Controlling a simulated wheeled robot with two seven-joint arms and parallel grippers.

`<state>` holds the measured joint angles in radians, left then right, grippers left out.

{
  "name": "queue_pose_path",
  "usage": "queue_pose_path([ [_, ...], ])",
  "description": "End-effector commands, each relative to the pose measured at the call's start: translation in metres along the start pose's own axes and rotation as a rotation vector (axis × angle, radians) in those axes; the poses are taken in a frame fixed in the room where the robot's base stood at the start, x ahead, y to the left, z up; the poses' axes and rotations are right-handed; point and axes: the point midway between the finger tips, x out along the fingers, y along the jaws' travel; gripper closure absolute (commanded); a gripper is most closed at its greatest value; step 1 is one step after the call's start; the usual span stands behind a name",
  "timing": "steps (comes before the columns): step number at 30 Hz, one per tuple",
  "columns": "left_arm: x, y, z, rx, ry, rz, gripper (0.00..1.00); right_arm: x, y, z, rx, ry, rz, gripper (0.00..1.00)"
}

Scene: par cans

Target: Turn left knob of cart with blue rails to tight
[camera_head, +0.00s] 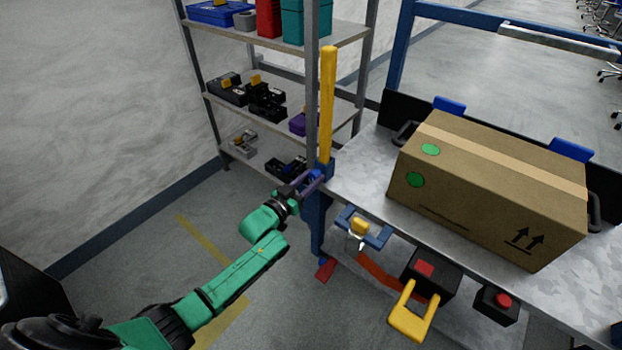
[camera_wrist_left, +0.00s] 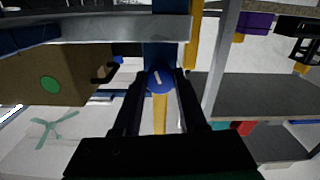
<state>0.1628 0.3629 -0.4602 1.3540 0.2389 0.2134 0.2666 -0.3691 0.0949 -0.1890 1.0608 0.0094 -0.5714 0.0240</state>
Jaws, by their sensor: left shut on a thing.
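The cart (camera_head: 350,190) has a grey top and blue frame parts, with a large box standing on it. Its left knob (camera_wrist_left: 160,79) is a round blue disc with a short white slanted mark, seen on the blue post (camera_wrist_left: 160,45). My left gripper (camera_head: 308,182) reaches the cart's left corner, beside the foot of a yellow upright bar (camera_head: 327,105). In the left wrist view the two dark fingers (camera_wrist_left: 160,88) stand on either side of the knob, shut on it. In the head view the gripper mostly hides the knob. My right gripper is not in view.
A cardboard box (camera_head: 480,190) with green dots fills much of the cart top. A metal shelf (camera_head: 275,45) with bins stands behind on the left.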

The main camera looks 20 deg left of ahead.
Motion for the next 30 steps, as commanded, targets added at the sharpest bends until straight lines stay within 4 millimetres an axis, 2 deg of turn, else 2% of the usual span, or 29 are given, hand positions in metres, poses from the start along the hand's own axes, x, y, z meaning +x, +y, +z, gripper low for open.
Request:
queue_pose_path([
  [11, -0.001, 0.001, 0.003, 0.004, -0.006, 0.0, 1.0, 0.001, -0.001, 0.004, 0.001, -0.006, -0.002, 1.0],
  [12, -0.001, 0.0, 0.003, 0.004, -0.006, 0.0, 0.51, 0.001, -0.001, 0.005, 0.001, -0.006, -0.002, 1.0],
  [14, -0.001, 0.0, 0.003, 0.004, -0.005, 0.0, 0.29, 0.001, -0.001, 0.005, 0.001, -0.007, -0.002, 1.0],
  [25, -0.004, 0.0, 0.001, 0.004, -0.003, 0.0, 0.29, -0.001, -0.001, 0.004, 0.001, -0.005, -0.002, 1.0],
  [27, -0.012, 0.0, 0.0, 0.004, -0.003, -0.001, 0.29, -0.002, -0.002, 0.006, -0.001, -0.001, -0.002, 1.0],
  [30, -0.032, 0.001, -0.001, 0.004, -0.005, 0.0, 0.29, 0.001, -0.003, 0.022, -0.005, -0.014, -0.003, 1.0],
])
